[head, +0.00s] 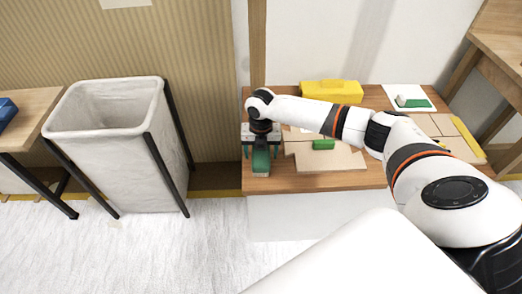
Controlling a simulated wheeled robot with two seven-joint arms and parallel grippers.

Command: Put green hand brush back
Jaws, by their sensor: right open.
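My right gripper (261,153) is open and points down over the left end of the wooden table (272,184). A green object (261,163), which looks like the green hand brush, shows below and between its fingers. I cannot tell whether the fingers touch it. A smaller green block (323,144) lies on tan sheets in the middle of the table. Another green item with a pale part (413,102) lies on a white sheet at the back right. My left gripper is not in view.
A yellow box (331,91) stands at the table's back edge. Tan sheets (332,162) cover the middle. A tall white bin (130,150) in a black frame stands to the left, beside another table (28,112). Wooden furniture (502,50) stands at the right.

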